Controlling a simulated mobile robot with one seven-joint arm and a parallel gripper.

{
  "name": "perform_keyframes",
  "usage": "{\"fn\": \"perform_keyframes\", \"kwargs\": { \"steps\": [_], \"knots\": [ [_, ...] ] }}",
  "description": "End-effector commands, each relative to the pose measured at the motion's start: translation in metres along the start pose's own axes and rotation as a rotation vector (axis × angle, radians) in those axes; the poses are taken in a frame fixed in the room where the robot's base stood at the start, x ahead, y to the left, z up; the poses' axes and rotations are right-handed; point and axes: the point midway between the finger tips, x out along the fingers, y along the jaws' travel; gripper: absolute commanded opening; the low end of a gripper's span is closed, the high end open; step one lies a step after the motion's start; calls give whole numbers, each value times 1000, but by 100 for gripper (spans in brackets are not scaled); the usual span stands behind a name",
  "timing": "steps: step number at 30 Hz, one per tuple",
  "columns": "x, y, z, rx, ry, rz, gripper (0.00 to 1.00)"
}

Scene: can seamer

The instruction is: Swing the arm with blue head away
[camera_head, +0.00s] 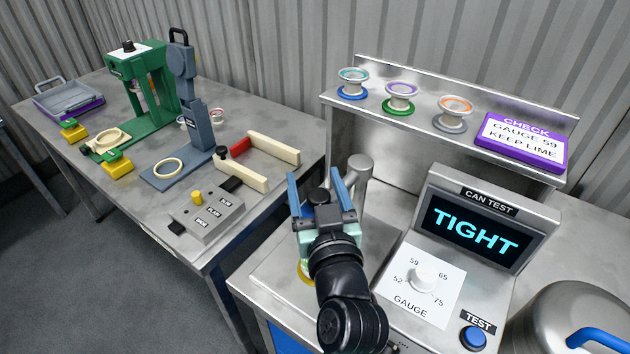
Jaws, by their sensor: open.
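My gripper (318,195) reaches over the left part of the can test bench, its two blue fingers apart. A dark knob-like part (319,197) shows between the fingers; I cannot tell whether they touch it. A grey metal post (361,168) with a rounded top stands just behind and right of the fingers. No arm with a blue head can be made out clearly; my gripper and arm cover the area in front of the post. Part of a yellow ring (304,272) shows below my gripper.
The CAN TEST screen (478,230) reads TIGHT, right of my arm, above a gauge dial (424,277) and blue TEST button (473,338). A shelf (440,125) with several spools and a purple sign (521,141) is behind. The left table holds a green press (146,90) and a grey-blue stand (192,110).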

Motion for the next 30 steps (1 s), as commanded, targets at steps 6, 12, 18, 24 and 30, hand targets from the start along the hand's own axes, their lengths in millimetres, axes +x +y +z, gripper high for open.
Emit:
{"fn": "perform_keyframes", "kwargs": {
  "steps": [6,12,18,24,30],
  "knots": [
    [0,0,0,0,0,0,39],
    [0,0,0,0,0,0,3],
    [0,0,0,0,0,0,0],
    [0,0,0,1,0,0,0],
    [0,0,0,1,0,0,0]
  ]
}}
